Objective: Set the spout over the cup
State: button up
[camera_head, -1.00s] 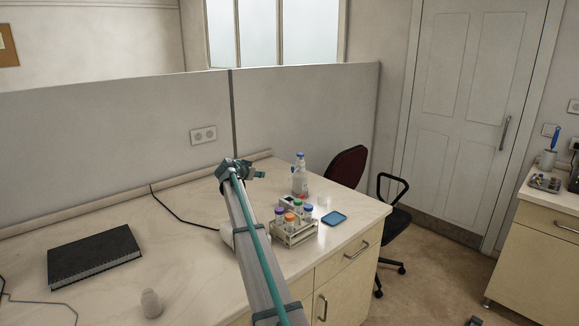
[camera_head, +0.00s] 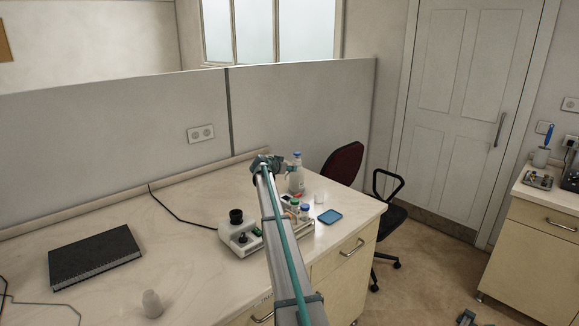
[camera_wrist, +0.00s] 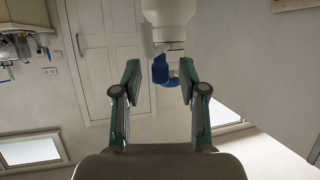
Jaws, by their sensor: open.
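A clear-white bottle with a blue top (camera_head: 296,178) stands upright near the back right of the bench. In the wrist view, which is upside down, the bottle's white body (camera_wrist: 168,14) is at the top and its blue top (camera_wrist: 160,70) shows between my fingertips. My gripper (camera_head: 267,164) is just left of the bottle in the head view. Its fingers (camera_wrist: 159,78) are apart and hold nothing; I cannot tell how far beyond them the blue top is. A small whitish cup (camera_head: 319,198) stands right of the bottle, behind the blue tray.
A blue tray (camera_head: 331,216) lies near the bench's right edge. Capped tubes (camera_head: 304,210) in a rack are partly hidden by my arm. A white instrument with a black knob (camera_head: 240,232) stands left of it. A black notebook (camera_head: 95,256) and a white container (camera_head: 151,304) are farther left.

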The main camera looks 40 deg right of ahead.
jog(key=shift+w+d+f, duration=0.2)
jog(key=shift+d, duration=0.25)
grip_shut()
